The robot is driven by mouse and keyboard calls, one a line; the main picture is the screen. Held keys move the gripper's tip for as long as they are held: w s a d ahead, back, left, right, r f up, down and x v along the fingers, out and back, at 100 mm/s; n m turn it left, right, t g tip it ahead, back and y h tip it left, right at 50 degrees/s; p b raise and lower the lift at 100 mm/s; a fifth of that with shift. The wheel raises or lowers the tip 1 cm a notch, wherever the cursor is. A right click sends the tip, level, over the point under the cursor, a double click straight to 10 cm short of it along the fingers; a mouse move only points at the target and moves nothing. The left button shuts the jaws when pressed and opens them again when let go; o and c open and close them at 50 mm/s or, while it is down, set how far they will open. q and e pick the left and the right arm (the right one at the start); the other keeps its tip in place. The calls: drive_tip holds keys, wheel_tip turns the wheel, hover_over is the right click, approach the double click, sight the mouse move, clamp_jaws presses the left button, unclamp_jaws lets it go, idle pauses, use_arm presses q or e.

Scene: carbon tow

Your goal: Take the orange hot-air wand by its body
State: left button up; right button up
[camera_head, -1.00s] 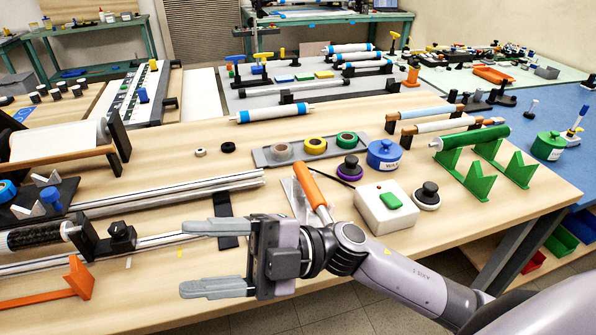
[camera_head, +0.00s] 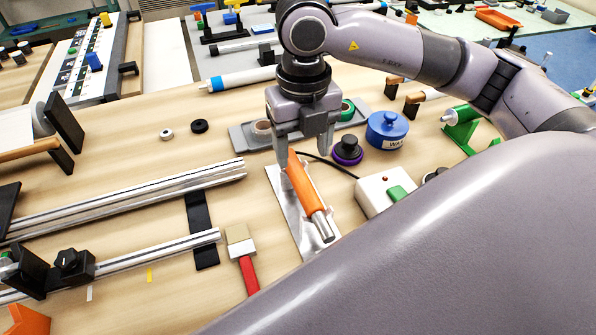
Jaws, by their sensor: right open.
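The orange hot-air wand (camera_head: 304,187) lies on a flat silvery rest plate (camera_head: 283,200) in the middle of the table. Its metal nozzle points toward the lower right, and a dark cable runs from its far end to the white box. My right gripper (camera_head: 304,163) points down over the far end of the wand body. Its jaws are open, with one finger on each side of the wand as seen from the head. I cannot tell whether the fingers touch it. My left gripper is not in view.
The white box with a green button (camera_head: 372,192) stands close to the wand's right. A purple-based black knob (camera_head: 347,150) and a blue lidded pot (camera_head: 387,130) stand just behind. A red-handled brush (camera_head: 242,255) lies left of the plate. Metal rails (camera_head: 130,200) lie further left.

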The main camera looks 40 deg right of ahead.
sight(302, 177)
wheel_tip(302, 177, down, 7)
drive_tip(key=shift+s+a+r+p, duration=0.15)
drive_tip(key=shift+r+p, duration=0.05)
drive_tip(key=shift+p, duration=0.35)
clamp_jaws()
